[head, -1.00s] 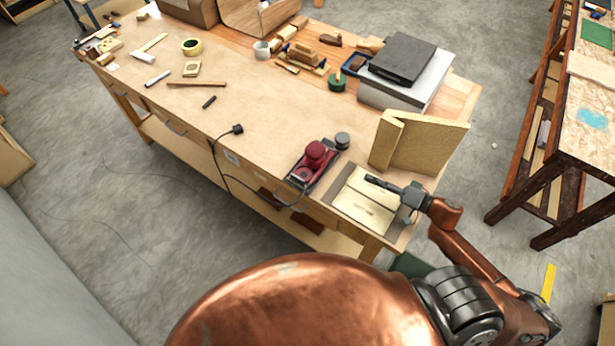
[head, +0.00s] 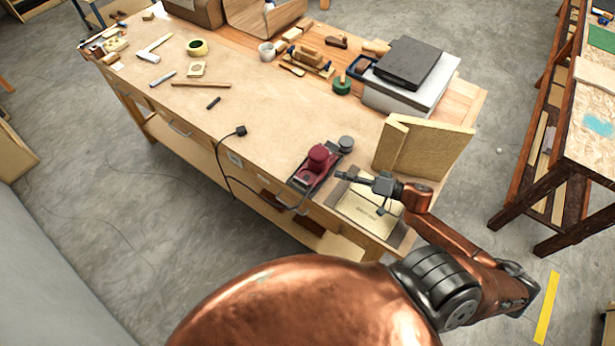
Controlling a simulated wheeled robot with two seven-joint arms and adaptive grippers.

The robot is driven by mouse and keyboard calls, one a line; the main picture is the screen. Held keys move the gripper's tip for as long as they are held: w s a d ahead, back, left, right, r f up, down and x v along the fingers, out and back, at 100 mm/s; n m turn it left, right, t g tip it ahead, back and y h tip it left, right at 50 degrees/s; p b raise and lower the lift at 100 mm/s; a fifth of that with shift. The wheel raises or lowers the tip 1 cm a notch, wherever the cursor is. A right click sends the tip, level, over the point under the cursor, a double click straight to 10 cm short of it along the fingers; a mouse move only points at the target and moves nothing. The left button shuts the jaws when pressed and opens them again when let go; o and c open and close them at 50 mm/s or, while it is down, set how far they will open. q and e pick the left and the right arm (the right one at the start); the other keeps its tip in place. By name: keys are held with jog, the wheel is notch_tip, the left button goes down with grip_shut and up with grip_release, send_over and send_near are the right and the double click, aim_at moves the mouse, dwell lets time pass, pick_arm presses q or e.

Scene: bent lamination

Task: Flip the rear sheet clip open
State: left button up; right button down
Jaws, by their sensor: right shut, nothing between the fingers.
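A dark red sander (head: 318,158) lies on the front edge of the workbench in the head view, its black cord running off to the left. Its sheet clips are too small to make out. My right gripper (head: 341,176) is shut and empty. Its tips are just right of the sander's near half, above a tray of pale sheets. I cannot tell whether they touch the sander. My left gripper is not in view.
The tray of pale sheets (head: 372,206) lies at the bench's near right corner. An upright tan board block (head: 424,148) stands behind my right gripper. A small dark round object (head: 346,143) is beside the sander.

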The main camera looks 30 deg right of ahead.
aim_at(300, 182)
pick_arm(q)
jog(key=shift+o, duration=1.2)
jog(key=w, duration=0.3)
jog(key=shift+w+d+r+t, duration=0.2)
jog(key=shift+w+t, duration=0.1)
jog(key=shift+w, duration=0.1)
pick_arm(e)
jog(key=x, duration=0.9)
jog(key=shift+w+a+r+p, duration=0.1)
jog(key=shift+w+a+p, duration=0.2)
jog(key=shift+p, duration=0.1)
jog(key=a+f, duration=0.1)
jog(key=s+a+f, duration=0.1)
jog(key=shift+a, duration=0.3)
jog(key=shift+a+f, duration=0.25)
jog(key=shift+a, duration=0.05)
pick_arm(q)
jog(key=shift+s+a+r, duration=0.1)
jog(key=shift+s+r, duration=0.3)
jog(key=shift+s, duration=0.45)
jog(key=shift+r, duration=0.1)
